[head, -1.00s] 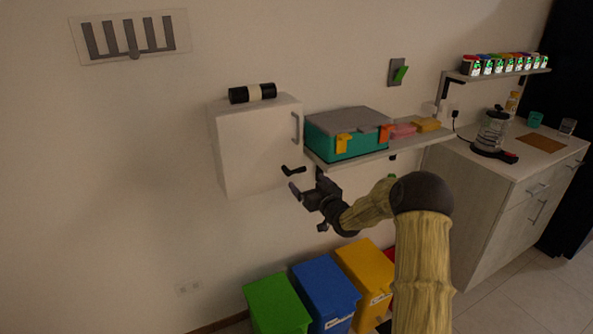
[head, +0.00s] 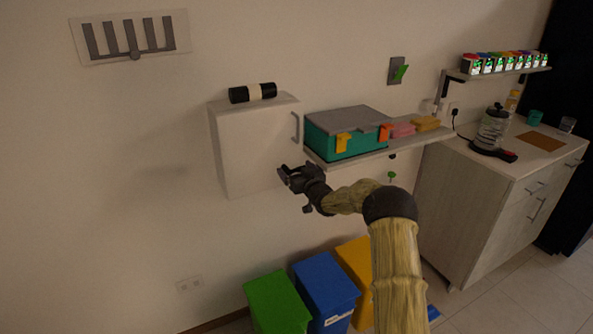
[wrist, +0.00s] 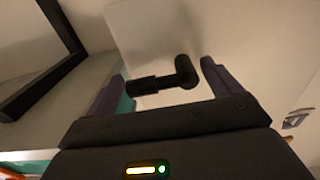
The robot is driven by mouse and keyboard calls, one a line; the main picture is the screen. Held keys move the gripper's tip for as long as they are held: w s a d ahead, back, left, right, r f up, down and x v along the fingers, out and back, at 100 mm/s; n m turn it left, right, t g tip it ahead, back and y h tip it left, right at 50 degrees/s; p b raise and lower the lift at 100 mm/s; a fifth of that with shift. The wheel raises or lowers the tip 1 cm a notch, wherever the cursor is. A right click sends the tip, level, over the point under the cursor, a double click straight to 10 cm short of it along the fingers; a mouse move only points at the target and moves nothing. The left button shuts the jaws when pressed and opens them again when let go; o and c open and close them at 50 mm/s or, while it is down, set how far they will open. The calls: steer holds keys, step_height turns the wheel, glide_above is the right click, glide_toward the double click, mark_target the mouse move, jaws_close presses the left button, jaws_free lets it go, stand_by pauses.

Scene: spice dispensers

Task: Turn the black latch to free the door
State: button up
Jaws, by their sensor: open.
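The black latch (wrist: 165,78) shows in the wrist view on the pale cabinet front, as a short L-shaped handle. It lies between the two fingers of my gripper (wrist: 160,82), which are open, one on each side. I cannot tell whether either finger touches it. In the head view my gripper (head: 292,176) is at the lower right of the white wall cabinet (head: 248,150) and hides the latch. The cabinet door (wrist: 200,30) looks shut, with a grey handle (head: 295,127) on its front.
A shelf (head: 375,152) right of the cabinet holds a teal box (head: 330,140) with orange clips and small blocks. A black roller (head: 252,93) lies on the cabinet. Green, blue and yellow bins (head: 325,290) stand below.

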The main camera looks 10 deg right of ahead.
mark_target(282, 159)
steer(key=c, duration=0.9)
steer(key=shift+n+b, duration=0.5)
steer(key=shift+b, duration=0.25)
steer(key=n+b, duration=0.1)
steer(key=b, duration=0.1)
steer(key=n+b, duration=0.2)
steer(key=shift+a+r+n, duration=0.15)
steer(key=shift+r+n, duration=0.15)
steer(key=shift+r, duration=0.1)
steer(key=n+b, duration=0.3)
steer(key=r+n+b, duration=0.1)
steer(key=b, duration=0.1)
steer(key=shift+s+a+n, duration=0.15)
steer(key=shift+a+n, duration=0.15)
steer(key=shift+a, duration=0.05)
steer(key=n+b, duration=0.3)
steer(key=a+n+b, duration=0.1)
steer(key=n+b, duration=0.1)
steer(key=shift+s+a+r, duration=0.1)
steer(key=shift+s+r, duration=0.1)
steer(key=shift+r, duration=0.15)
steer(key=shift+s+a+r+n+b, duration=0.1)
steer(key=shift+a+n+b, duration=0.15)
steer(key=shift+n+b, duration=0.7)
steer(key=shift+s+a+r+n+b, duration=0.1)
steer(key=shift+a+n+b, duration=0.1)
steer(key=shift+n+b, duration=0.75)
steer(key=shift+n, duration=0.3)
